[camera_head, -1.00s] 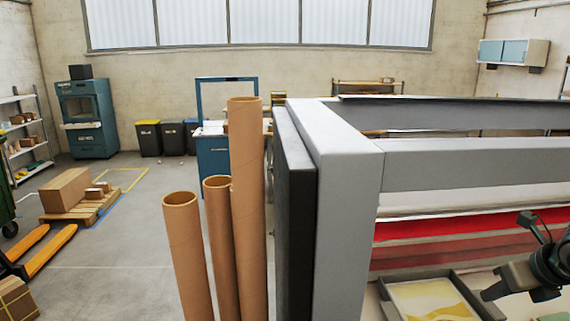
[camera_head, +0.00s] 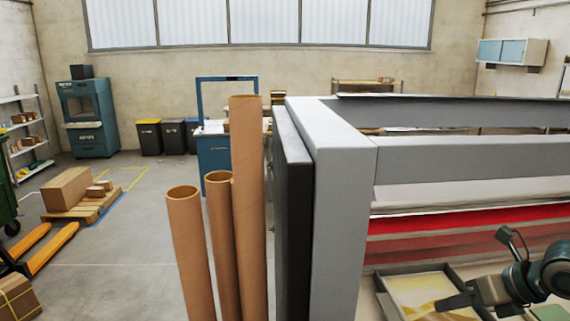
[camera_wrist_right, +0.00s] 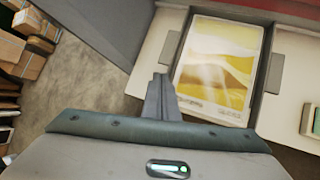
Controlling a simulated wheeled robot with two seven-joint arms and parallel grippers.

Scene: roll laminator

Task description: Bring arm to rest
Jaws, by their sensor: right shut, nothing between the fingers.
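My right gripper (camera_head: 455,302) is at the lower right of the head view, over the tray area in front of the laminator (camera_head: 345,200). Its fingers are together and empty. In the right wrist view the closed fingers (camera_wrist_right: 160,88) point toward the near left edge of a tray (camera_wrist_right: 172,48) holding a yellow and white print (camera_wrist_right: 215,65). The print also shows in the head view (camera_head: 418,287), partly behind the gripper. I cannot tell the gap between the fingertips and the tray. My left gripper is in neither view.
Tall cardboard tubes (camera_head: 247,200) stand left of the laminator's grey frame. A red band (camera_head: 440,238) runs behind the tray. A green-topped item (camera_wrist_right: 312,120) lies right of the tray. Cartons (camera_wrist_right: 30,55) are at the left of the wrist view.

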